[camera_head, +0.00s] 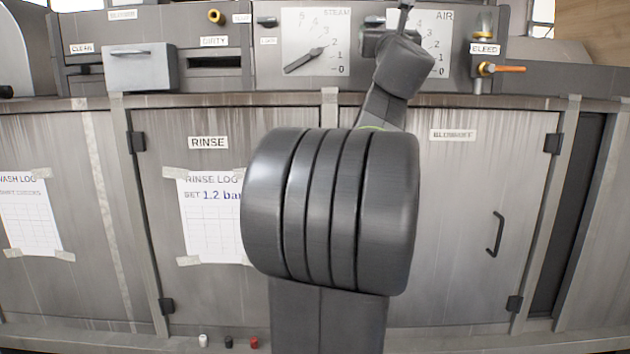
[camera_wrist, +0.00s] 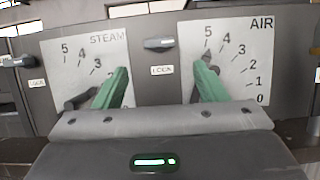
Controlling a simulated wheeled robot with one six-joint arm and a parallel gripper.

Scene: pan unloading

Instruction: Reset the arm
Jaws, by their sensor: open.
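My gripper (camera_wrist: 161,85) is open, its two green fingers wide apart in the wrist view, with nothing visible between them. The left finger overlaps the STEAM plate (camera_wrist: 70,55), and the right finger overlaps the AIR plate (camera_wrist: 235,50). I cannot tell whether either finger touches a dial handle. In the head view my arm rises in front of the cabinet, and the gripper end (camera_head: 400,20) covers part of the AIR plate (camera_head: 437,25). The dark STEAM handle (camera_head: 305,60) slants down to the left. The AIR handle (camera_wrist: 206,64) is partly hidden by the right finger.
A small lever marked LOCK (camera_wrist: 160,43) sits between the plates. A grey box (camera_head: 140,68), a DIRTY slot (camera_head: 214,62) and an orange-handled BLEED valve (camera_head: 500,69) line the panel. Cabinet doors, one with a RINSE LOG sheet (camera_head: 208,225), stand below. Small pegs (camera_head: 228,341) lie low in front.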

